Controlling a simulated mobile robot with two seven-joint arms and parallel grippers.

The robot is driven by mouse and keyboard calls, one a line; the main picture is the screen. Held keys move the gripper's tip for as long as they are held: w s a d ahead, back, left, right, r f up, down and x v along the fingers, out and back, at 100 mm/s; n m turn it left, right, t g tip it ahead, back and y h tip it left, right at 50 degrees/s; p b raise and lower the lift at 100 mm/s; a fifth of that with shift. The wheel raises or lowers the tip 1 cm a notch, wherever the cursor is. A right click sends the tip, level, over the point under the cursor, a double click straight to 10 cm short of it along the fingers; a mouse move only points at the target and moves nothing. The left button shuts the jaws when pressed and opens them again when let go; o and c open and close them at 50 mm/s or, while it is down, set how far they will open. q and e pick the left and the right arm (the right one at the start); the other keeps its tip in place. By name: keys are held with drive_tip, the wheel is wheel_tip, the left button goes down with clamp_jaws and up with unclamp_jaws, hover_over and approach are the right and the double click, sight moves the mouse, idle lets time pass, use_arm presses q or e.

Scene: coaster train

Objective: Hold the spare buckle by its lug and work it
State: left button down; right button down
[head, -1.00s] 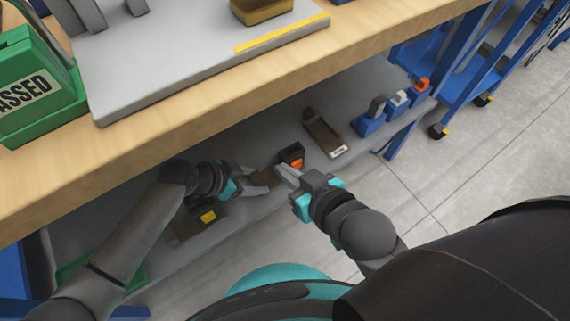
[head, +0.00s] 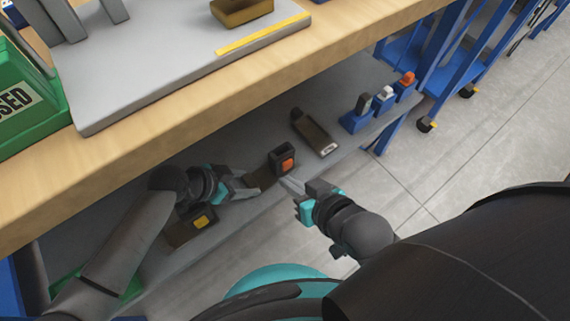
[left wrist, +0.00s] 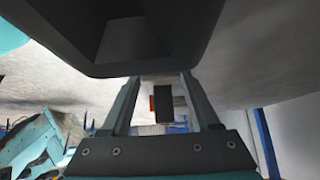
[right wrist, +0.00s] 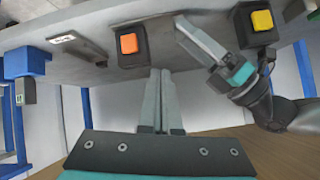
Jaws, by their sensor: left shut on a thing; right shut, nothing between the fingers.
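The spare buckle (head: 282,161), a dark block with an orange button, is on the grey lower shelf. My left gripper (head: 248,187) is shut on its brown lug (head: 264,179), on the buckle's left side. The left wrist view shows the buckle (left wrist: 164,102) edge-on beyond the fingers, its orange button at the left. My right gripper (head: 287,183) is shut and empty, in front of the buckle and apart from it. In the right wrist view its closed fingertips (right wrist: 157,76) point toward the shelf, short of the orange button (right wrist: 129,44).
A yellow-button buckle (head: 203,220) lies by my left wrist. A brown part with a white label (head: 315,133) lies right of the spare buckle. Blue holders (head: 356,123) stand at the shelf's right end. The wooden bench top (head: 190,125) overhangs the shelf.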

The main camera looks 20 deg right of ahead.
use_arm(q)
drive_tip(key=shift+s+a+f, duration=0.15)
drive_tip(key=shift+s+f, duration=0.05)
drive_tip(key=shift+f, duration=0.05)
use_arm(e)
drive_tip(key=s+d+f+m+g+h, duration=0.1)
drive_tip(key=s+d+f+m, duration=0.2)
drive_tip(key=d+f+m, duration=0.2)
wheel_tip(320, 180, down, 3)
drive_tip(key=shift+s+d+f+g+h, duration=0.1)
drive_tip(key=shift+s+d+g+h, duration=0.25)
drive_tip(key=shift+d, duration=0.6)
drive_tip(key=shift+w, duration=0.1)
approach(290, 168)
drive_tip(key=shift+w+a+f, duration=0.1)
drive_tip(key=shift+w+f, duration=0.3)
drive_tip(key=shift+f, duration=0.4)
drive_tip(key=shift+w+f, duration=0.45)
drive_tip(key=shift+f, duration=0.3)
drive_tip(key=shift+w+a+f, duration=0.1)
drive_tip(key=shift+w+f, duration=0.3)
drive_tip(key=shift+f, duration=0.4)
drive_tip(key=shift+w, duration=0.1)
drive_tip(key=shift+w+a, duration=0.1)
drive_tip(key=shift+w, duration=0.25)
drive_tip(key=shift+w+a, duration=0.15)
drive_tip(key=shift+w, duration=0.3)
drive_tip(key=shift+s, duration=0.15)
drive_tip(key=shift+s+d, duration=0.3)
drive_tip(key=shift+s, duration=0.45)
